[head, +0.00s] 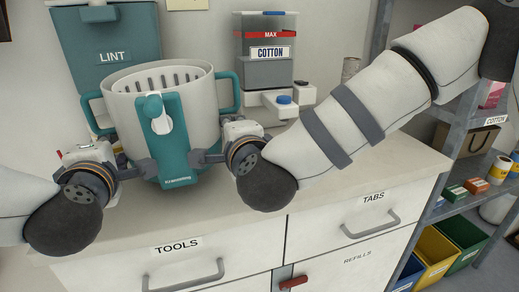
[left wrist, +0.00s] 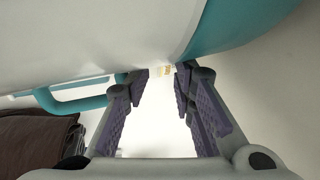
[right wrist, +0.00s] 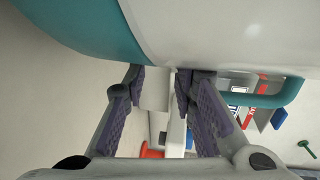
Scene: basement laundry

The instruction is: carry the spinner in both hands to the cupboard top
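The spinner (head: 202,97) is a white drum with a slotted inner basket, teal side handles and a teal front panel. It is upright at or on the cupboard top (head: 215,215); whether its base touches is hard to tell. My left gripper (head: 146,168) is low at its front left, beside the panel. My right gripper (head: 198,157) is at its front right, below the right handle. In the left wrist view, the fingers (left wrist: 162,76) are apart with nothing between them. In the right wrist view, the fingers (right wrist: 160,78) are also apart and empty. The spinner's wall is close beyond both.
A teal LINT bin (head: 110,45) stands behind the spinner. A COTTON dispenser (head: 268,70) stands behind right. The cupboard top is bare at the front and right. Drawers marked TOOLS (head: 176,247) and TABS (head: 373,197) are below. A shelf unit (head: 465,90) with coloured bins is at right.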

